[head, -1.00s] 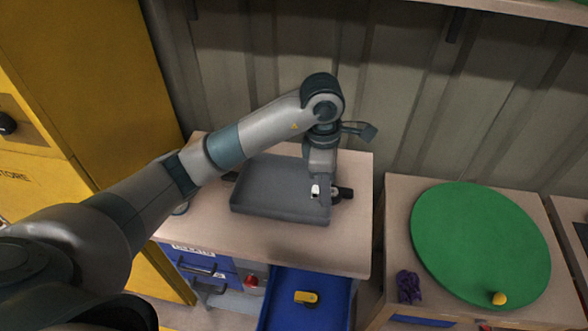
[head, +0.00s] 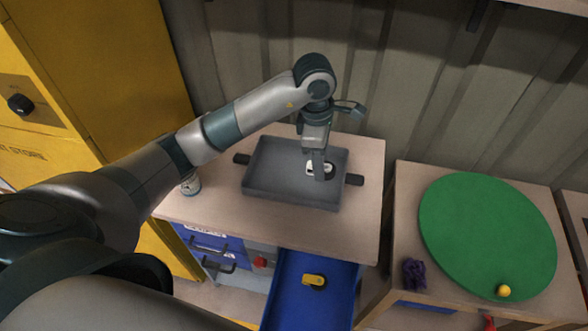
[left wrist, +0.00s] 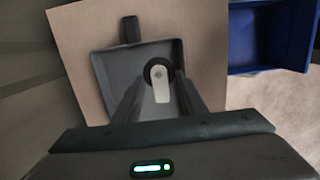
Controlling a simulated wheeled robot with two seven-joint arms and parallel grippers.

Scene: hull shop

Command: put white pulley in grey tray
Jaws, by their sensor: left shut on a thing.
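The white pulley (left wrist: 160,92), a white strap-like body with a dark round wheel, sits between the fingers of my left gripper (left wrist: 155,100) in the left wrist view. In the head view the pulley (head: 311,169) shows partly behind the fingers of the left gripper (head: 319,174), which are shut on it. The grey tray (head: 265,172) lies on the wooden bench top. The pulley is inside the tray's outline, toward its right part; I cannot tell whether it touches the floor. My right gripper is not in view.
The tray has dark handles (head: 355,180) at both ends. A can (head: 191,184) stands left of it. Below is an open blue drawer (head: 290,310) with a yellow object (head: 313,280). To the right are a green disc (head: 485,235), yellow ball (head: 503,290) and purple item (head: 414,273).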

